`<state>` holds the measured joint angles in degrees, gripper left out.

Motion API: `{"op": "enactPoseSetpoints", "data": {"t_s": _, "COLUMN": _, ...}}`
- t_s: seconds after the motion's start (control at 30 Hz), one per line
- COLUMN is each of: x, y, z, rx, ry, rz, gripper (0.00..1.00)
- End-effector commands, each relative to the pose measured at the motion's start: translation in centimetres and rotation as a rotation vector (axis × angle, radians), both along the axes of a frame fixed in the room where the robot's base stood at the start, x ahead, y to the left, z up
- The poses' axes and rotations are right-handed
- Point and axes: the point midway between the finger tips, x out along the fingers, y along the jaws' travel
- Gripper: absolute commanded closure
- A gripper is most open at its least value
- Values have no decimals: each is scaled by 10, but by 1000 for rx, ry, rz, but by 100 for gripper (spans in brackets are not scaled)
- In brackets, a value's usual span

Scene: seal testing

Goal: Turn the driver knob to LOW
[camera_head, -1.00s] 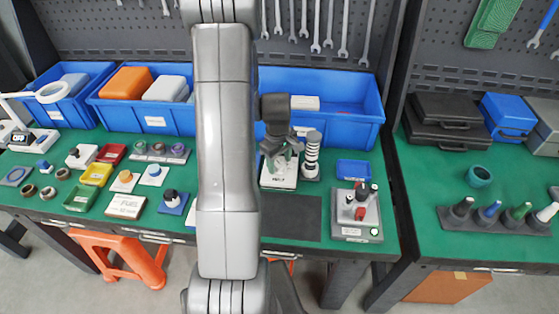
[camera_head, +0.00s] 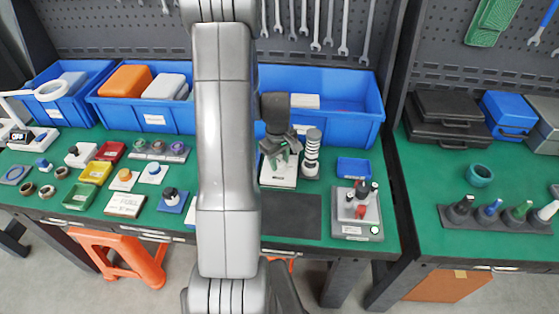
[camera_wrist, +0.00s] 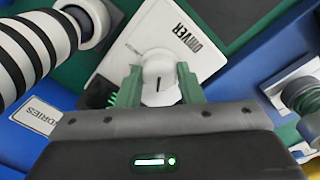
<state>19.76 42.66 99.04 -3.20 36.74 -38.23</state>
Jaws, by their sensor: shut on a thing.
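The driver box (camera_head: 278,178) is a white panel on the bench just right of my arm. In the wrist view its panel (camera_wrist: 168,33) reads DRIVER and carries a white round knob (camera_wrist: 159,70) with a dark pointer mark. My gripper (camera_wrist: 160,85) has its green fingers on both sides of the knob, shut on it. In the head view my gripper (camera_head: 279,155) is over the box from above. The scale and the LOW mark cannot be read; the fingers cover part of the panel.
A black-and-white striped cylinder (camera_head: 312,153) stands close to the right of the box. Blue bins (camera_head: 345,128) stand behind. A grey fixture with a red part (camera_head: 357,227) is at the right front. A dark mat (camera_head: 292,216) in front is clear.

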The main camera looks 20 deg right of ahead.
Motion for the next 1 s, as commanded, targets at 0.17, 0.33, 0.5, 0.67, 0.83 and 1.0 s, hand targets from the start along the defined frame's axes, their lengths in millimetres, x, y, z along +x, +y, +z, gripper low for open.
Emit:
{"op": "enactPoseSetpoints", "data": {"t_s": 0.17, "x": 1, "y": 0, "z": -2, "rx": -1, "ry": -3, "rz": -117, "gripper": 89}}
{"op": "enactPoseSetpoints", "data": {"t_s": 0.33, "x": 1, "y": 0, "z": -2, "rx": -1, "ry": -3, "rz": -254, "gripper": 89}}
{"op": "enactPoseSetpoints", "data": {"t_s": 0.5, "x": 1, "y": 0, "z": -1, "rx": -1, "ry": -3, "rz": -386, "gripper": 89}}
{"op": "enactPoseSetpoints", "data": {"t_s": 0.67, "x": 2, "y": 0, "z": -1, "rx": -2, "ry": -2, "rz": -488, "gripper": 89}}
{"op": "enactPoseSetpoints", "data": {"t_s": 0.83, "x": 2, "y": 0, "z": 0, "rx": -1, "ry": -3, "rz": -564, "gripper": 89}}
{"op": "enactPoseSetpoints", "data": {"t_s": 1.0, "x": 2, "y": 0, "z": 0, "rx": -1, "ry": -3, "rz": -607, "gripper": 89}}
